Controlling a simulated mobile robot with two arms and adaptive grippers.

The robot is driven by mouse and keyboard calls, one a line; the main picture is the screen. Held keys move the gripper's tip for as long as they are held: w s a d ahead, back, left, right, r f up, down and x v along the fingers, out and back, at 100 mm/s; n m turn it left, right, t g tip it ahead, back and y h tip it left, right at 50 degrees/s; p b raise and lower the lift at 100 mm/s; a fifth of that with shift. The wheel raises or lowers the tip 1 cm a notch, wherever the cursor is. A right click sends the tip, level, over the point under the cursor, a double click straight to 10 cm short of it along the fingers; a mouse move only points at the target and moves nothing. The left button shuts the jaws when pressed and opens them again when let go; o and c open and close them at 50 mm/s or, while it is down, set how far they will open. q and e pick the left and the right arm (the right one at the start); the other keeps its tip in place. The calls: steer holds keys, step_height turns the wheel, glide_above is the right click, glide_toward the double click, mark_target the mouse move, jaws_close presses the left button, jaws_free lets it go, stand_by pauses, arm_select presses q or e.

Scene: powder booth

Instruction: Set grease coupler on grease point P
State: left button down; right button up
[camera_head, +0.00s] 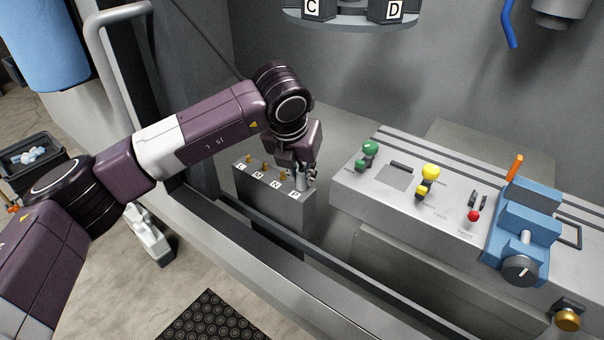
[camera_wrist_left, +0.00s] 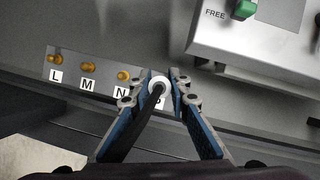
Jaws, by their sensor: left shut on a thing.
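The grease coupler (camera_head: 301,181) is a light grey cylinder in my left gripper (camera_head: 306,174), at the right end of the row of grease points. In the left wrist view the coupler (camera_wrist_left: 159,85) shows as a white ring with a dark hose running back from it, between the two fingers of my left gripper (camera_wrist_left: 160,82). Grease point P is hidden under the coupler; its label (camera_head: 295,195) shows in front. Whether the coupler touches the point cannot be told. Brass points L (camera_wrist_left: 56,58), M (camera_wrist_left: 88,67) and N (camera_wrist_left: 123,76) stand free to the left. My right gripper is out of view.
A grey panel (camera_head: 348,192) with green, yellow and red knobs stands close to the right of the gripper. A blue vise (camera_head: 525,225) sits on its right end. A grey rail (camera_head: 270,262) crosses in front. A hanging plate with C and D blocks (camera_head: 350,18) is above.

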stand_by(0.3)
arm_select(q)
steer(key=c, duration=1.7)
jaws_free()
steer(key=shift+c, duration=0.2)
steer(key=v, duration=1.2)
